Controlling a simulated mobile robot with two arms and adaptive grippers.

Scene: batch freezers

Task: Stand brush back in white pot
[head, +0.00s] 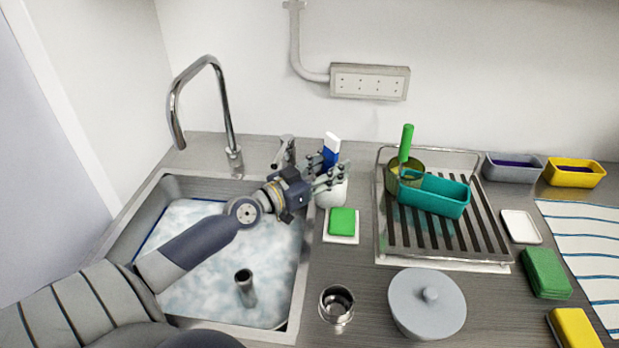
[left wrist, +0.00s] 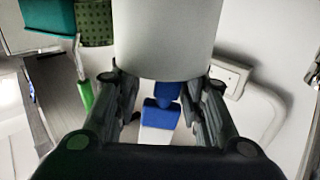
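The white pot (head: 328,193) stands on the counter just right of the sink, partly behind my left gripper. In the left wrist view the pot (left wrist: 165,40) fills the top middle, close to the camera. The blue and white brush (head: 331,150) rises upright above the pot's rim in the head view. Its blue part (left wrist: 158,115) shows beyond the rim in the left wrist view; its lower end is hidden. My left gripper (head: 328,177) is at the pot's rim, its fingers spread on either side of the brush with gaps visible. My right gripper is not in view.
A sink (head: 215,215) of foamy water and a tall faucet (head: 222,105) are left. A green sponge (head: 342,221) lies before the pot. A drying rack (head: 440,250) stands right; a steel cup (head: 337,303) and a grey lidded pot (head: 427,305) are in front.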

